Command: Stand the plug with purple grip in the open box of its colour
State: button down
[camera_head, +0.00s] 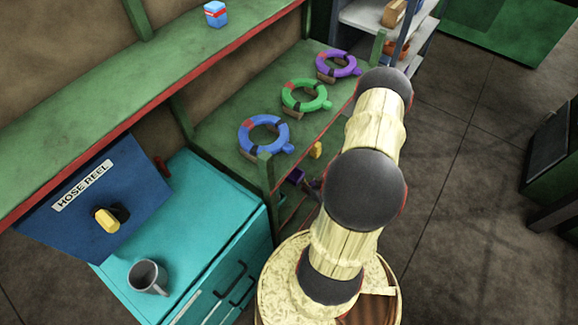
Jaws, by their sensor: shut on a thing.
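A small dark purple piece (296,176), which looks like the grip of the plug, shows just below the green shelf's front edge. My gripper (313,187) is a dark shape beside it, mostly hidden behind my arm, and appears shut on this purple piece. The plug's lower part is hidden. A purple ring (351,66) with a round tab lies at the far end of the green shelf. A green ring (319,104) and a blue ring (284,149) lie nearer. I cannot make out an open purple box.
A teal cabinet (225,235) stands at the left with a grey mug (147,277) on top and a blue hose reel panel (75,215) behind. A blue and red cube (215,13) sits on the upper shelf (120,110). Open floor (470,200) lies at the right.

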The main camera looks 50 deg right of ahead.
jog(key=w+d, duration=0.1)
jog(key=w, duration=0.3)
jog(key=w+d+b, duration=0.1)
jog(key=w+d, duration=0.1)
jog(key=w, duration=0.2)
jog(key=w+d+b, duration=0.1)
jog(key=w, duration=0.4)
jog(key=shift+d, duration=0.2)
jog(key=shift+f+b, duration=0.9)
jog(key=shift+f, duration=0.95)
jog(key=shift+r, duration=0.1)
jog(key=c, duration=2.1)
grip_release()
jog(key=shift+f, duration=0.2)
jog(key=shift+c, duration=0.2)
jog(key=o, duration=0.6)
jog(key=shift+r, duration=0.2)
